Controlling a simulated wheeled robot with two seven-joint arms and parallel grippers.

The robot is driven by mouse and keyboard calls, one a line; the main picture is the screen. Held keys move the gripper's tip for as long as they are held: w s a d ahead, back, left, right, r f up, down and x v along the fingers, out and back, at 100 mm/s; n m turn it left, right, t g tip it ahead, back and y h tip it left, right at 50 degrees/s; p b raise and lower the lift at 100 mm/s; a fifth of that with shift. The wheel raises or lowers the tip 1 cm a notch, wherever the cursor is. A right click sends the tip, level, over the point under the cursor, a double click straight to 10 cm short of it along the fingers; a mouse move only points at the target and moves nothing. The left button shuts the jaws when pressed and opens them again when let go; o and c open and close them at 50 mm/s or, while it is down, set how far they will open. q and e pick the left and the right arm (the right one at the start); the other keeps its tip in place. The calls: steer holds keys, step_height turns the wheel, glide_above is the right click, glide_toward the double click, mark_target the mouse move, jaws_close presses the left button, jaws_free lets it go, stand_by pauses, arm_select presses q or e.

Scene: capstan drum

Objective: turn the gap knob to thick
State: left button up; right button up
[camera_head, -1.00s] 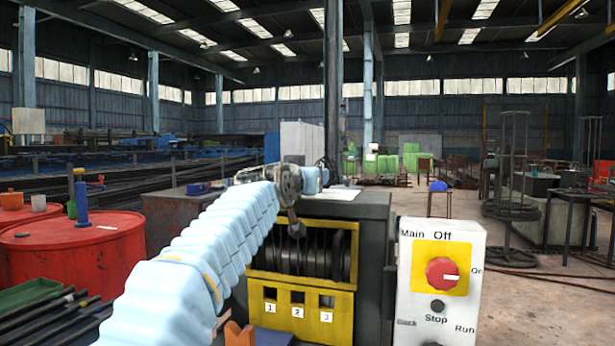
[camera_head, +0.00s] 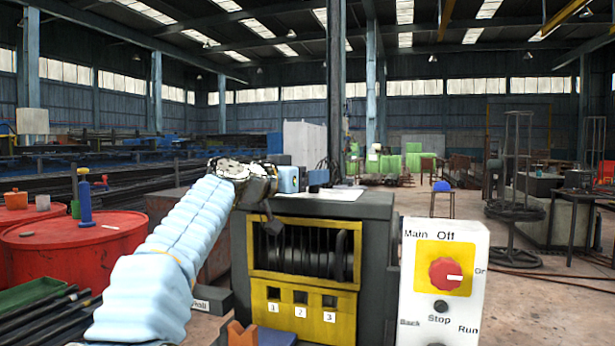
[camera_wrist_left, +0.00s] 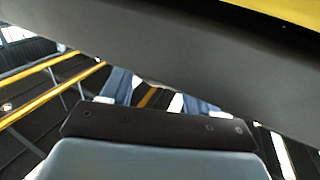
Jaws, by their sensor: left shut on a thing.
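No gap knob can be made out; the sleeved left arm covers part of the area left of the machine (camera_head: 376,270). A small dark box with a white label (camera_head: 200,304) shows beside the arm, its text too small to read. My left gripper (camera_head: 272,227) is a small dark shape at the upper left of the machine's yellow front frame. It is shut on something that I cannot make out. My right gripper is not in view.
A white control box with a red main switch (camera_head: 445,273) stands right of the machine. Dark rollers sit behind the yellow frame (camera_head: 307,321). A red drum (camera_head: 60,260) stands left, with dark bars (camera_head: 40,320) before it.

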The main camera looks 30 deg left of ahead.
arm_select(q)
steer(key=shift+f, duration=0.1)
steer(key=o, duration=1.1)
steer(key=shift+c, duration=0.2)
steer(key=shift+s+b, duration=0.4)
steer(key=shift+s, duration=0.1)
steer(key=s+b, duration=0.3)
steer(key=s, duration=0.1)
steer(key=s+a+b, duration=0.1)
steer(key=b, duration=0.1)
steer(key=shift+s+f+b, duration=0.35)
steer(key=shift+s+f, duration=0.05)
steer(key=s+a+b, duration=0.1)
steer(key=s+b, duration=0.3)
steer(key=s, duration=0.2)
steer(key=shift+s+r, duration=0.4)
steer(key=shift+r, duration=0.05)
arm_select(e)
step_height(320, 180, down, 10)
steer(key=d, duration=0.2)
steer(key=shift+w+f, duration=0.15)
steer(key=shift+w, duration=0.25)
arm_select(q)
steer(key=shift+a, duration=0.1)
